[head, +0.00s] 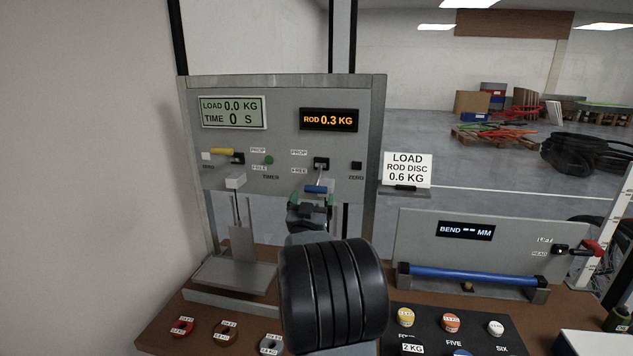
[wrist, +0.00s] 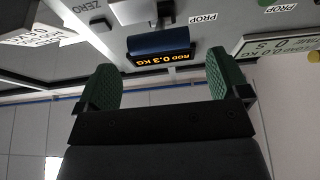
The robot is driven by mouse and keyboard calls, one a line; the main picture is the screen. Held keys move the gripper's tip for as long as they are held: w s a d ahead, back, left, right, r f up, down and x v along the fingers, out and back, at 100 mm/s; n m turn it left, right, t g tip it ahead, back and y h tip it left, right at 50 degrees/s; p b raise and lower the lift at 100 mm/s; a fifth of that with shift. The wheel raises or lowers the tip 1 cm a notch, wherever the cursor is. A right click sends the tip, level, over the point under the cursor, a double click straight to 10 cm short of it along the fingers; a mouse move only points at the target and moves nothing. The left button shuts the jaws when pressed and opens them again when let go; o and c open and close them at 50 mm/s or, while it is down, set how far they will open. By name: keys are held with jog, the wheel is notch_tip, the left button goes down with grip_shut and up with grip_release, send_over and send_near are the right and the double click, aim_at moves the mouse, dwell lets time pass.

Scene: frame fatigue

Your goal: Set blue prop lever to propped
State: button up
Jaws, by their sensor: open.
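The blue prop lever (head: 316,189) is on the grey panel, below the orange rod display. Its arm slants down from a black slot, with the blue handle below the FREE label and PROP above. My gripper (head: 312,202) is just under the handle in the head view, its green fingers apart. In the wrist view, which looks upside down, the blue handle (wrist: 158,45) lies just past the gap between the open fingertips (wrist: 162,68). Nothing is between the fingers. I cannot tell whether a finger touches the handle.
A yellow-handled lever (head: 222,151), a green button (head: 268,160) and a black ZERO button (head: 356,166) share the panel. A white load sign (head: 407,170) stands right of it. A bend rig with a blue rod (head: 465,278) and several weights occupy the bench.

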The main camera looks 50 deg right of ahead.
aim_at(315, 189)
jog(key=shift+p+x, duration=0.7)
jog(key=shift+x, duration=2.25)
